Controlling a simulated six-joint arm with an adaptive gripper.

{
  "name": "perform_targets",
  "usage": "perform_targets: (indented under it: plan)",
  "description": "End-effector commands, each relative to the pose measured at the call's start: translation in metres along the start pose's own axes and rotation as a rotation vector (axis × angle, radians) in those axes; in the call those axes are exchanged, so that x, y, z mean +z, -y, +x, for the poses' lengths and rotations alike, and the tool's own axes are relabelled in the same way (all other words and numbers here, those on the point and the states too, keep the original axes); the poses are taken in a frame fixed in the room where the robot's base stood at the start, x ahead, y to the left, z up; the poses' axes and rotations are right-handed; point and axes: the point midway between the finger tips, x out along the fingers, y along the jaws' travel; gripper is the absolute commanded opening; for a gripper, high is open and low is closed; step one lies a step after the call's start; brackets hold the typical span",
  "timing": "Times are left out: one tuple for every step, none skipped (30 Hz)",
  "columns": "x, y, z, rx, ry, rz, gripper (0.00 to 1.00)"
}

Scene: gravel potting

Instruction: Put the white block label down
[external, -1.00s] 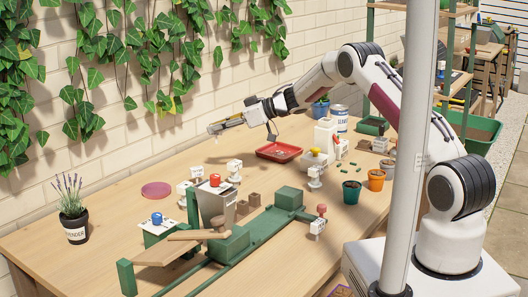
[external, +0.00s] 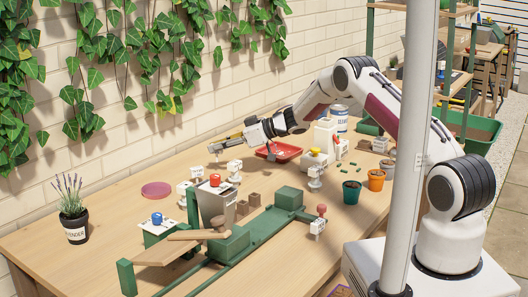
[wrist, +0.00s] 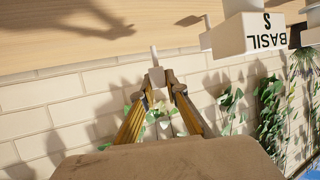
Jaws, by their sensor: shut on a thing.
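My gripper (external: 214,147) is over the back left part of the bench, near the brick wall. It is shut on the white block label (wrist: 157,77). In the wrist view a small pale block with a thin stem shows between the two fingertips (wrist: 158,88). In the external view the block is too small to make out clearly, and I cannot tell whether it touches the bench. A larger white block marked BASIL S (wrist: 250,35) is to the right in the wrist view, apart from the fingers.
A red tray (external: 287,151) lies right of my gripper. White blocks on stands, a grey bin (external: 217,205) with a red knob and a green frame (external: 229,243) stand in front.

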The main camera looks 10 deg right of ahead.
Motion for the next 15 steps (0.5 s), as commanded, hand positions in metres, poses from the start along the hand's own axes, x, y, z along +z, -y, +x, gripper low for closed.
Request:
perform_targets:
  plan:
    - [0.000,0.000,0.000,0.000,0.000,0.000,0.00]
    - [0.001,0.000,0.000,0.000,0.000,0.000,0.00]
    - [0.003,0.000,0.001,0.000,0.000,0.001,0.00]
    - [0.004,0.000,0.002,0.000,0.001,0.001,0.00]
    - [0.006,0.000,0.002,0.000,0.001,0.002,0.00]
    - [0.009,0.000,0.004,0.000,0.001,0.002,0.00]
    - [0.012,0.000,0.005,0.000,0.001,0.003,0.00]
    - [0.015,0.000,0.006,0.000,0.001,0.003,0.00]
    - [0.019,0.000,0.008,-0.001,0.001,0.002,0.00]
    - [0.022,0.001,0.009,-0.001,0.002,0.002,0.00]
    - [0.025,0.001,0.010,-0.001,0.002,0.002,0.00]
    - [0.028,0.000,0.011,-0.001,0.001,0.002,0.00]
    - [0.030,0.000,0.012,0.000,0.001,0.002,0.00]
    - [0.032,0.000,0.013,0.000,0.000,0.002,0.00]
    - [0.033,0.000,0.014,0.000,0.000,0.002,0.00]
